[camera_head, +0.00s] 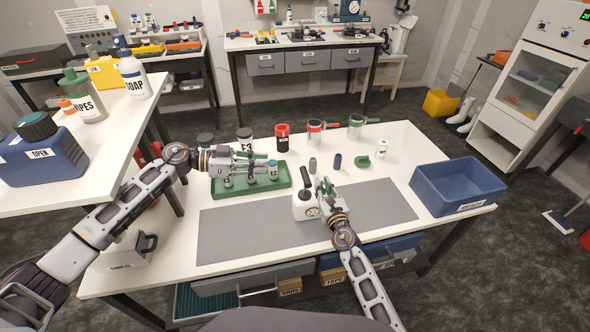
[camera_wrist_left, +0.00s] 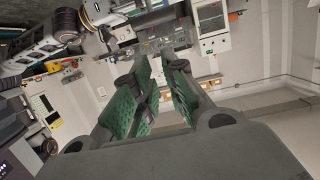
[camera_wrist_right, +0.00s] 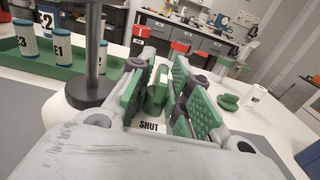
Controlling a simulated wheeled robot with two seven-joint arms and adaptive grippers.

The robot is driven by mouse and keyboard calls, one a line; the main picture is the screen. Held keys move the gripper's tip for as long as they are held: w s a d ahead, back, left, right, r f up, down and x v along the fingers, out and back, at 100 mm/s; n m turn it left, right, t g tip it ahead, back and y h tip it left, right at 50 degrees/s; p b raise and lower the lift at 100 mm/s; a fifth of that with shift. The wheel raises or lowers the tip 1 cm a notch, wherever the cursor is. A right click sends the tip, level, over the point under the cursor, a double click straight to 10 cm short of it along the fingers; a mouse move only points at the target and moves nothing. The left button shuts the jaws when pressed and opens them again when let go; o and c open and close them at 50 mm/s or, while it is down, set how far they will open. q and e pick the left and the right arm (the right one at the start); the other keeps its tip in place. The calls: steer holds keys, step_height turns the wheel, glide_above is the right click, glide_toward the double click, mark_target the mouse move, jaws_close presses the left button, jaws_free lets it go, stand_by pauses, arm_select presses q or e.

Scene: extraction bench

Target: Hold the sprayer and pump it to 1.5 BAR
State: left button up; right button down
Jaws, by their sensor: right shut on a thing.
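The white sprayer (camera_head: 304,209) stands upright on the grey mat, its black pump handle raised and a round gauge on its front. In the right wrist view its black pump rod (camera_wrist_right: 93,50) rises at the left. My right gripper (camera_head: 324,188) is shut on the sprayer's green part (camera_wrist_right: 157,92), just right of the pump, above a label reading SHUT. The gauge reading is too small to tell. My left gripper (camera_head: 266,159) is empty, its fingers a little apart, above the green tray and left of the sprayer. The left wrist view shows its pads (camera_wrist_left: 166,72) and no sprayer.
The green tray (camera_head: 284,189) holds several labelled vials. Jars, a red-lidded can (camera_head: 282,137) and a green piece (camera_head: 361,161) stand behind the sprayer. A blue bin (camera_head: 457,184) is at the right edge. The right half of the grey mat (camera_head: 383,203) is clear.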

arm_select(q)
steer(key=shift+s+a+r, duration=0.1)
steer(key=shift+a+r, duration=0.25)
steer(key=shift+a, duration=0.05)
jaws_close()
steer(key=shift+d, duration=0.15)
glide_toward(305, 178)
steer(key=shift+w+d+r, duration=1.35)
steer(key=shift+d+r, duration=0.4)
steer(key=shift+r, duration=0.3)
steer(key=shift+w+d+f, duration=0.2)
steer(key=shift+d+f, duration=0.5)
steer(key=shift+f, duration=0.15)
steer(key=shift+w+d+f, duration=0.2)
steer(key=shift+d+f, duration=0.55)
steer(key=shift+f, duration=0.15)
steer(key=shift+f, duration=0.15)
